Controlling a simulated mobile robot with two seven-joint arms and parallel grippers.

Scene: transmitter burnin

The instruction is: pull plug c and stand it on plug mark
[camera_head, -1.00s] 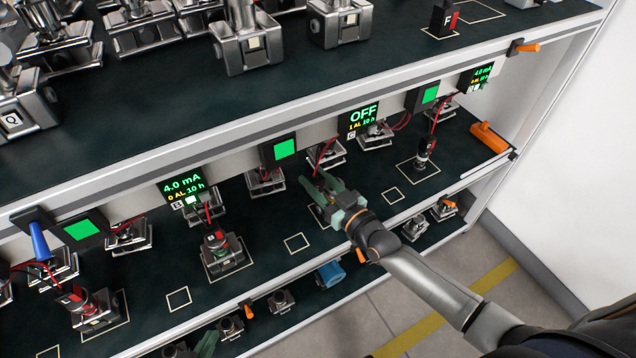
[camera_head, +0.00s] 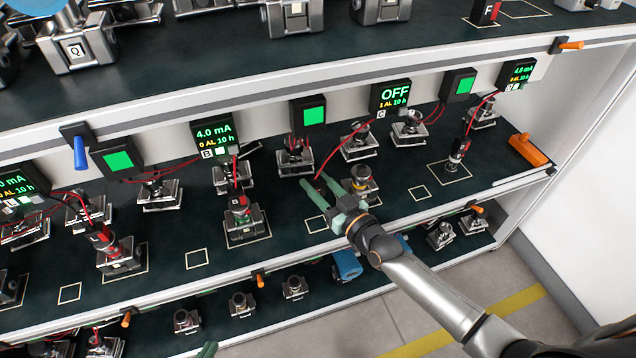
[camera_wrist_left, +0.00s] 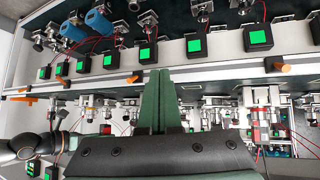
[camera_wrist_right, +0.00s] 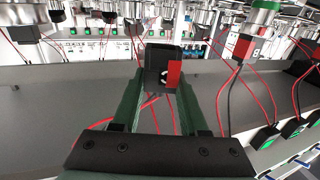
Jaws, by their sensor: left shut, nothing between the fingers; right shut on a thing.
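Plug c (camera_wrist_right: 163,75), a black block with a red side and a pale letter, is between the fingers of my right gripper (camera_wrist_right: 160,90) in the right wrist view. In the head view my right gripper (camera_head: 328,203) is left of a silver transmitter with a bare brass top (camera_head: 361,178), below the OFF display marked C (camera_head: 390,97). The plug there is a small dark and red shape (camera_head: 319,186), apart from that transmitter. A small outlined square (camera_head: 317,224) lies just below the gripper. My left gripper (camera_wrist_left: 157,100) is shut and empty; only a fingertip (camera_head: 208,350) shows in the head view.
Transmitter B (camera_head: 241,215) with its plug stands to the left. Other outlined squares (camera_head: 196,258) (camera_head: 420,193) are empty. Red cables run from the displays. An orange-handled object (camera_head: 528,150) lies at the right end of the shelf. The shelf's front edge (camera_head: 420,222) is below the gripper.

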